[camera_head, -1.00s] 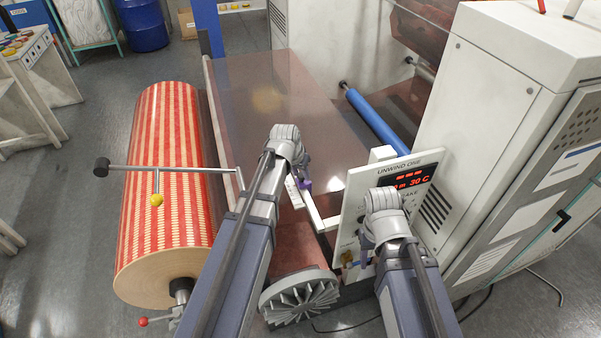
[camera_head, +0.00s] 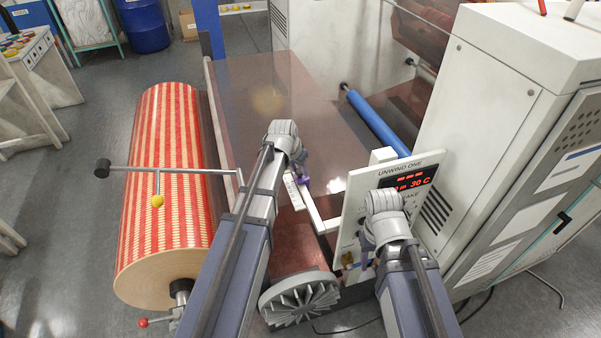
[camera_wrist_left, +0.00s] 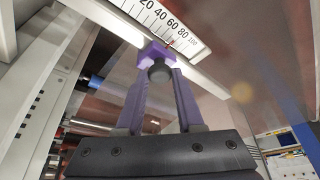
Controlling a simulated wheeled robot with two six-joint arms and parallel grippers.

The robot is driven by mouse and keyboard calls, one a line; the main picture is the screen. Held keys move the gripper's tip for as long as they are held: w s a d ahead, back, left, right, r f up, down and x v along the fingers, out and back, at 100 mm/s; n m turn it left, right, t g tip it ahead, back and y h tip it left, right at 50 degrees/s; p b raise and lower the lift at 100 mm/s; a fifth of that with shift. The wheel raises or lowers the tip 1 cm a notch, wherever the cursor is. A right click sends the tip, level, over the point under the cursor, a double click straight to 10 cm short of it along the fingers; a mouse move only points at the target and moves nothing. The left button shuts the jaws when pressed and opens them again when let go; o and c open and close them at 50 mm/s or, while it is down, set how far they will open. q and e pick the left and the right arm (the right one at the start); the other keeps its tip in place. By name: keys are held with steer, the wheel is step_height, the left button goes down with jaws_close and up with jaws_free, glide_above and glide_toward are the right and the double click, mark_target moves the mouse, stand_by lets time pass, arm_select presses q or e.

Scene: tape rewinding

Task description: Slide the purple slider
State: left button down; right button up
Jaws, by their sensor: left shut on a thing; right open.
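The white UNWIND ONE panel (camera_head: 392,178) with red digits stands close to my right arm. A large red-striped roll (camera_head: 165,185) lies left of my left arm, with a bar and yellow knob (camera_head: 157,201). A white cabinet (camera_head: 500,120) blocks the right side.

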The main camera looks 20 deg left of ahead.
arm_select(q)
steer(key=c, duration=0.5)
jaws_free()
steer(key=shift+c, duration=0.2)
steer(key=shift+r, duration=0.1)
steer(key=p+v, duration=0.7)
steer(key=shift+r, duration=0.3)
steer(key=shift+s, duration=0.15)
steer(key=s+d+f+g+y, duration=0.1)
steer(key=s+d+g, duration=0.1)
steer(key=s+d, duration=0.6)
steer(key=s+d+f+m+g+y+b, duration=0.1)
steer(key=s+d, duration=0.6)
steer(key=s, duration=0.7)
steer(key=shift+s+d+f+m+g, duration=0.25)
steer(key=shift+d+f+g, duration=0.2)
steer(key=shift+g, duration=0.55)
